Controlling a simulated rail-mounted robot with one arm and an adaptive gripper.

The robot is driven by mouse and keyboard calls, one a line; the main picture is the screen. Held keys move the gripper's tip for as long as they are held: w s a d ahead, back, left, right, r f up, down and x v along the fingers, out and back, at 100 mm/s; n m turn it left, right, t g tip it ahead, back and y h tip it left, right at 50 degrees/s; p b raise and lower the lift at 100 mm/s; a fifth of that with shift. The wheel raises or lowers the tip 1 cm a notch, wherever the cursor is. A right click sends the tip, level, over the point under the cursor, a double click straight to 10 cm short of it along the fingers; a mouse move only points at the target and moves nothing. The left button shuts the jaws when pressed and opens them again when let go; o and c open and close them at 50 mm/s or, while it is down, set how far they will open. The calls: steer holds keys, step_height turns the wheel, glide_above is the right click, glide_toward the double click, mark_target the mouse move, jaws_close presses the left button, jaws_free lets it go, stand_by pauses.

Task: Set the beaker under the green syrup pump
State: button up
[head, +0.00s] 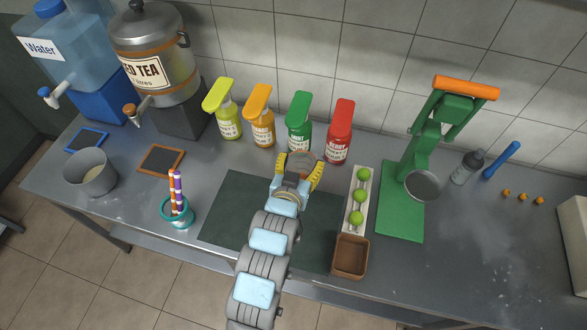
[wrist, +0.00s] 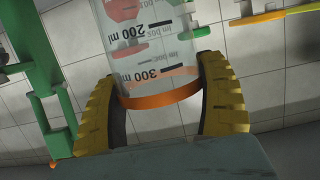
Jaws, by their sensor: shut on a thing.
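The green syrup pump (head: 299,123) stands at the back of the counter, between the orange pump (head: 260,117) and the red pump (head: 340,133). My gripper (head: 300,168) is just in front of the green and red pumps. In the wrist view, my gripper (wrist: 165,105) has its yellow fingers shut on both sides of a clear beaker (wrist: 150,45). The beaker has black 200 ml and 300 ml marks and an orange band. In the head view the beaker is mostly hidden by my gripper, so its contact with the counter cannot be told.
A yellow-green pump (head: 226,110) stands at the left of the row. A white rack (head: 349,205) with green fruits, a brown box (head: 351,258) and a green press (head: 402,205) are to the right. A dark mat (head: 230,215) lies under my arm. A cup with sticks (head: 178,212) is left.

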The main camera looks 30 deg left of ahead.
steer(key=s+a, duration=0.2)
steer(key=a, duration=0.2)
steer(key=b, duration=0.2)
glide_above(297, 139)
steer(key=s+d, duration=0.2)
steer(key=s, duration=0.4)
step_height(297, 139, down, 9)
steer(key=shift+f, duration=0.15)
steer(key=shift+w+a+f, duration=0.1)
steer(key=shift+w+f, duration=0.05)
steer(key=shift+f, duration=0.8)
steer(key=shift+w+f, duration=0.15)
steer(key=shift+f, duration=0.75)
